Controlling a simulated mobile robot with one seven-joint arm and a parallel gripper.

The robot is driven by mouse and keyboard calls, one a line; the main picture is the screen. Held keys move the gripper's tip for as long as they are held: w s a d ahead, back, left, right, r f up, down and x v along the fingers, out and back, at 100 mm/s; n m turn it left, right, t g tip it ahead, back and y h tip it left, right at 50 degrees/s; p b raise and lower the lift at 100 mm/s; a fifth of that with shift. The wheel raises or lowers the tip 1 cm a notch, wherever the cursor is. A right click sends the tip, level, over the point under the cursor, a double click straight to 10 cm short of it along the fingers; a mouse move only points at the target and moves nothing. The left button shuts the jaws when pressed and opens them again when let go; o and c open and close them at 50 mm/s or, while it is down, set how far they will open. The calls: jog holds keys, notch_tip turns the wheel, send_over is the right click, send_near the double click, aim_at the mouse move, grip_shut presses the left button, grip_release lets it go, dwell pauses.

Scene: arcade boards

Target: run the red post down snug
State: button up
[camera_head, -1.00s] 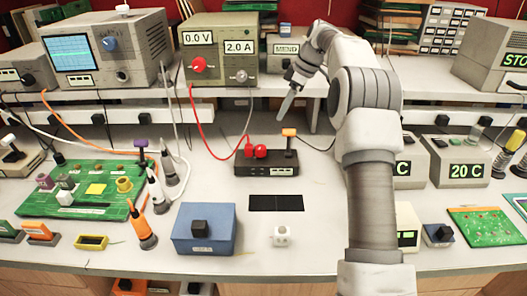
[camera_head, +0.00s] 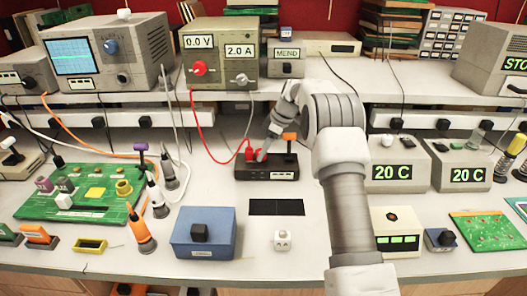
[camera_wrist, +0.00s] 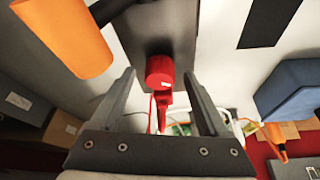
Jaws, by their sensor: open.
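The red post (camera_wrist: 160,72) is a short round red cap on top of the black box (camera_head: 267,172). In the wrist view it lies between the tips of my two grey fingers, with a gap on each side. A red plug (camera_wrist: 162,105) with a red lead sits right beside the post. How far the post stands off the box cannot be told.
An orange-topped lever (camera_head: 289,136) rises from the same box, close to my gripper; it looms large in the wrist view (camera_wrist: 65,35). A power supply (camera_head: 222,55) stands behind.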

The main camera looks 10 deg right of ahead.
jog(key=shift+w+a+f, duration=0.1)
jog(key=shift+a+f, duration=0.1)
jog(key=shift+f, duration=0.35)
